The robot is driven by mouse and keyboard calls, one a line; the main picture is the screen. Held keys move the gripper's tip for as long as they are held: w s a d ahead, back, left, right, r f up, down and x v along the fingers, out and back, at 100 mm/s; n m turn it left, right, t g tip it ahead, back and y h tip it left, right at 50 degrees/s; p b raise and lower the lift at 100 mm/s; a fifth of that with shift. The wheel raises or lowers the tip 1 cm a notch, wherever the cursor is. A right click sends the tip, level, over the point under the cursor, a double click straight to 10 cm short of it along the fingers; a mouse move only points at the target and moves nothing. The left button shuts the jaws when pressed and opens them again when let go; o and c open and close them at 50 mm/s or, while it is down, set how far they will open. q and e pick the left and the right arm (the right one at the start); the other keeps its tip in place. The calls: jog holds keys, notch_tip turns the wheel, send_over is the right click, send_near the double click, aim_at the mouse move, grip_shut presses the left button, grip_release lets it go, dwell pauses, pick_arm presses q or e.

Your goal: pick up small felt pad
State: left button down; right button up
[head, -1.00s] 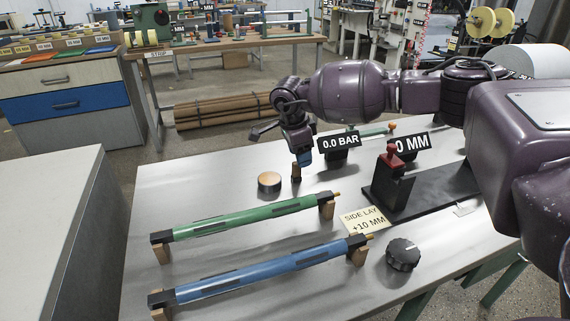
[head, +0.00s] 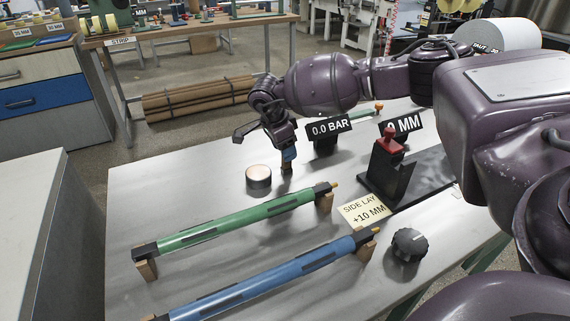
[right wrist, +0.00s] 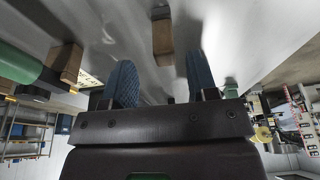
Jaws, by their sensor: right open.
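A small tan upright block (head: 286,169), which I take to be the small felt pad, stands on the grey table in the head view, partly hidden by my right gripper (head: 289,157). That gripper points down just above it. In the right wrist view the tan block (right wrist: 162,38) lies ahead of the gap between the blue fingers of my right gripper (right wrist: 161,80). The fingers are apart with nothing between them. My left gripper is not in view.
A round dark pot with a tan top (head: 258,176) stands just left of the block. A green roller (head: 235,221) and a blue roller (head: 275,274) lie in front on supports. A 0.0 BAR sign (head: 330,128) and a red-topped black fixture (head: 386,165) stand to the right.

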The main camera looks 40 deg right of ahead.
aim_at(288, 167)
jog(key=b+x, duration=0.1)
jog(key=x, duration=0.4)
jog(key=shift+w+d+b, duration=0.1)
jog(key=shift+w+b, duration=0.1)
jog(key=shift+b, duration=0.1)
jog(key=shift+r, duration=0.2)
grip_shut()
